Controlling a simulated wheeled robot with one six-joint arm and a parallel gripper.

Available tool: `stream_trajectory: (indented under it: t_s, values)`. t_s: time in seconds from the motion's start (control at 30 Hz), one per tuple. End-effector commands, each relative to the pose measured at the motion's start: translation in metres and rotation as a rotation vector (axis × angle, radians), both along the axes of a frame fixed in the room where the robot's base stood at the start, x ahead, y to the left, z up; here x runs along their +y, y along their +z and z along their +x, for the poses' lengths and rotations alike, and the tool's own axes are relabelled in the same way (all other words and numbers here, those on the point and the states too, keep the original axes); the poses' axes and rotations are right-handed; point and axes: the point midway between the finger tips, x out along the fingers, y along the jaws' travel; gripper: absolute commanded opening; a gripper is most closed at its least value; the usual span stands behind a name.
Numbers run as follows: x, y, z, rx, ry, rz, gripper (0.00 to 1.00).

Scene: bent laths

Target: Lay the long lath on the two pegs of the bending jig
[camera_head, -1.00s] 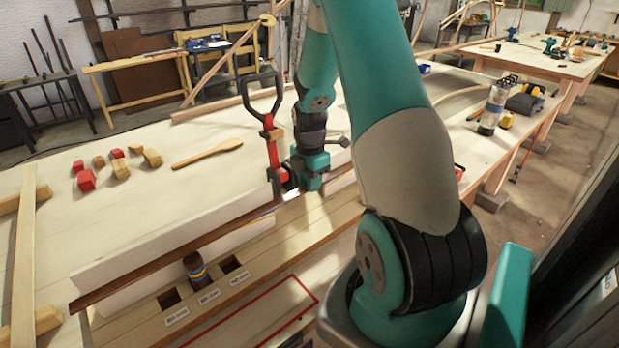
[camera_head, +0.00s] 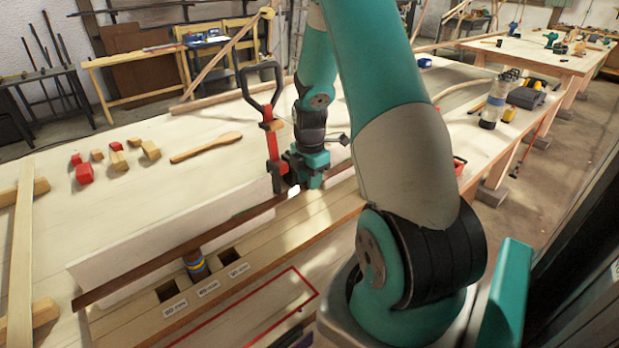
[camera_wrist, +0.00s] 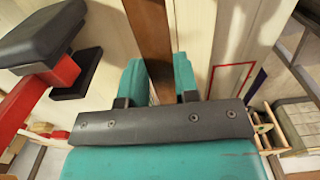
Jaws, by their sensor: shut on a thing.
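The long lath (camera_head: 140,272) is a dark brown strip running from the lower left up to my gripper (camera_head: 305,182). My gripper is shut on it near its right end. In the wrist view the lath (camera_wrist: 148,35) runs up and away between the teal fingers (camera_wrist: 160,82). The bending jig (camera_head: 285,232) is a pale wooden beam with labelled square holes. One peg (camera_head: 196,266), with blue and yellow bands, stands in the middle visible hole. The lath crosses at the peg's top; I cannot tell whether they touch. I cannot make out a second peg.
A red clamp (camera_head: 272,142) with a black handle stands close to my gripper's left. A long white block (camera_head: 130,255) lies behind the lath. Small red and wooden blocks (camera_head: 85,173) and a wooden spoon-shaped piece (camera_head: 205,147) lie on the bench, otherwise clear there.

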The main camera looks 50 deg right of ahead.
Motion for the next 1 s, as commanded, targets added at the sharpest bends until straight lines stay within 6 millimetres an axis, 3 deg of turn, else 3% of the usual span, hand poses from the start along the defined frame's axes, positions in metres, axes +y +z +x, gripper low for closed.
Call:
stream_trajectory:
  t_s: [0.37,0.4,0.53,0.7,0.77,1.0]
  values:
    - [-0.0001,-0.0064,0.0,0.0,0.0,0.0,0.04]
    - [-0.0001,-0.0065,0.0,0.0,0.0,0.0,0.31]
    - [-0.0001,-0.006,0.0,0.0,0.0,0.0,0.59]
    - [-0.0001,-0.0059,0.0,0.0,0.0,0.0,0.59]
    - [-0.0001,-0.006,0.0,0.0,0.0,0.0,0.68]
    - [-0.0001,-0.006,0.0,0.0,0.0,0.0,0.68]
